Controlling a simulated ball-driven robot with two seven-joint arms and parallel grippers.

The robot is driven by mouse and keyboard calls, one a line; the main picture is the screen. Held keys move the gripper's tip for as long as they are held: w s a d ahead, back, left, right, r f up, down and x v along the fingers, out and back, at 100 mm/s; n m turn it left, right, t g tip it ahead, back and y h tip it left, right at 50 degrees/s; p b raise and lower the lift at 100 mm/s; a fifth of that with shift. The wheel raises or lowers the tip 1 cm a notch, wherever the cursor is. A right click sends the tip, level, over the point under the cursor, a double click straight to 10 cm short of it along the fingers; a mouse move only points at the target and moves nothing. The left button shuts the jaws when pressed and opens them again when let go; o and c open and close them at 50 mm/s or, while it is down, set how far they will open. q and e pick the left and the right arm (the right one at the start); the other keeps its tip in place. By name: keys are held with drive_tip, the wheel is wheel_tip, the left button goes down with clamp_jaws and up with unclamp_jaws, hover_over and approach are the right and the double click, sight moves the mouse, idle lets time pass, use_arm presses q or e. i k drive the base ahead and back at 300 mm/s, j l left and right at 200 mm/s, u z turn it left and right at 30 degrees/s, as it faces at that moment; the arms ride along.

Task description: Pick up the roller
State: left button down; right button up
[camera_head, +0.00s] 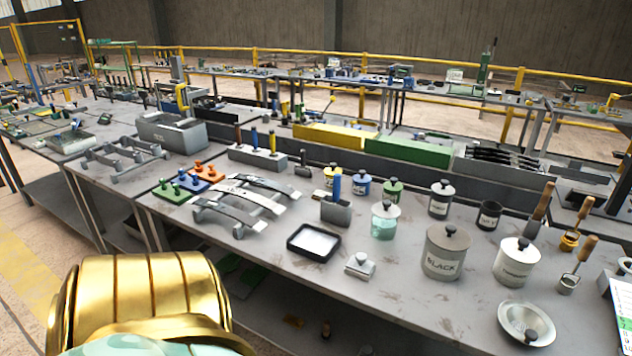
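I cannot pick out the roller with certainty. Wooden-handled tools stand at the right of the bench: a tall one (540,209) beside the white canister, and two shorter ones (579,262) with small metal or yellow lower ends. A small grey piece with a dark upright handle (303,166) stands behind the curved metal strips; its exact kind is too small to tell. Neither gripper shows in the head view, so what they hold is hidden.
The grey bench (420,310) carries a black-rimmed tray (313,242), a large canister marked BLACK (446,252), a white canister (515,262), a metal bowl (526,324) and curved metal strips on a rack (233,210). Bare bench lies around the tray.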

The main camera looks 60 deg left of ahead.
sight(337, 184)
drive_tip(key=u, duration=1.8)
